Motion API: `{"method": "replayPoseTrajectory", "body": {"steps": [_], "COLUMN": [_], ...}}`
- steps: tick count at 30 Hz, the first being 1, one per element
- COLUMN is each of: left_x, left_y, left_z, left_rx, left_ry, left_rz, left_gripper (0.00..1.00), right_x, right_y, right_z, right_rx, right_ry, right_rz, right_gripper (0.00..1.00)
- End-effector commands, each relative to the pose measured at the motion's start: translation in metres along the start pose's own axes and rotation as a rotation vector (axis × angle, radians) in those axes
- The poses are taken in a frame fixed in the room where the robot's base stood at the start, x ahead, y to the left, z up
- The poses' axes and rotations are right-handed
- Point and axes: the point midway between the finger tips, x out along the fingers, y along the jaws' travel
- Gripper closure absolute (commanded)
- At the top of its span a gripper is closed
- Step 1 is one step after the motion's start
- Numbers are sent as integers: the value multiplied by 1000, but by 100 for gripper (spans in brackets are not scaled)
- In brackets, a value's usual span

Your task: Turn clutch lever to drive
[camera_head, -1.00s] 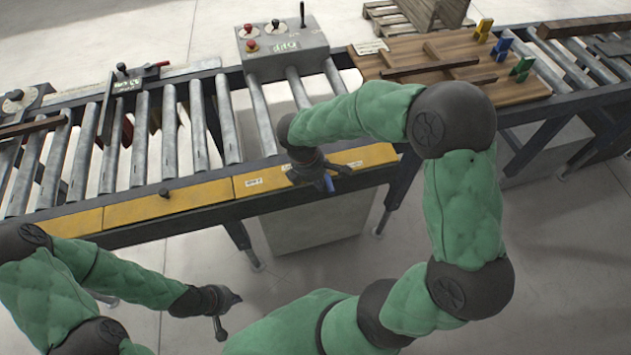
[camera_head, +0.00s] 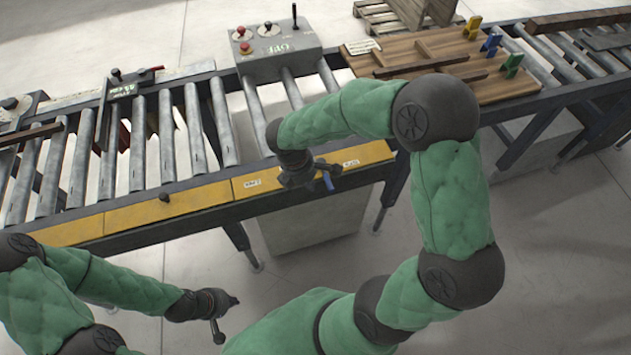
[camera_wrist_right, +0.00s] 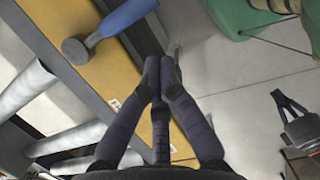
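The clutch lever has a blue handle (camera_wrist_right: 128,15) on a dark round hub (camera_wrist_right: 75,50), mounted on the yellow front panel (camera_wrist_right: 115,75) in the right wrist view. In the head view only a bit of its blue (camera_head: 328,181) shows beside my right gripper (camera_head: 322,172). In the right wrist view my right gripper (camera_wrist_right: 162,72) has its fingertips together, with nothing seen between them. They are beside the lever's blue handle, apart from it in the picture. My left gripper (camera_head: 229,316) hangs in front of the conveyor, fingers spread and empty.
The roller conveyor (camera_head: 190,130) runs across the view. A grey control box (camera_head: 278,48) with buttons and a stick stands behind the lever. A wooden board (camera_head: 420,60) with coloured clamps lies right. The floor in front is clear.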

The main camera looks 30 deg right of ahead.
Motion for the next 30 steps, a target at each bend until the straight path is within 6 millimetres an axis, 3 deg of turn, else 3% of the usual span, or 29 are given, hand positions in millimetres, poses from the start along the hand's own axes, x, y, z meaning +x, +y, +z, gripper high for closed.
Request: {"method": "replayPoseTrajectory", "body": {"steps": [9, 15, 26, 30], "left_x": [-13, -16, -17, -14], "left_y": [5, 6, 6, 5], "left_z": [0, 1, 1, 0], "left_rx": [0, -1, 0, 0], "left_ry": [0, 0, 0, 0], "left_rz": [0, 0, 0, 0], "left_gripper": [100, 100, 100, 100], "right_x": [-68, -94, -103, -91], "right_y": [2, 2, 2, 0], "right_z": [-1, -1, -1, -8], "right_rx": [1, 1, 1, 17], "right_ry": [1, 0, 0, 18], "right_rz": [5, 3, 2, -10], "right_gripper": [100, 100, 100, 100]}}
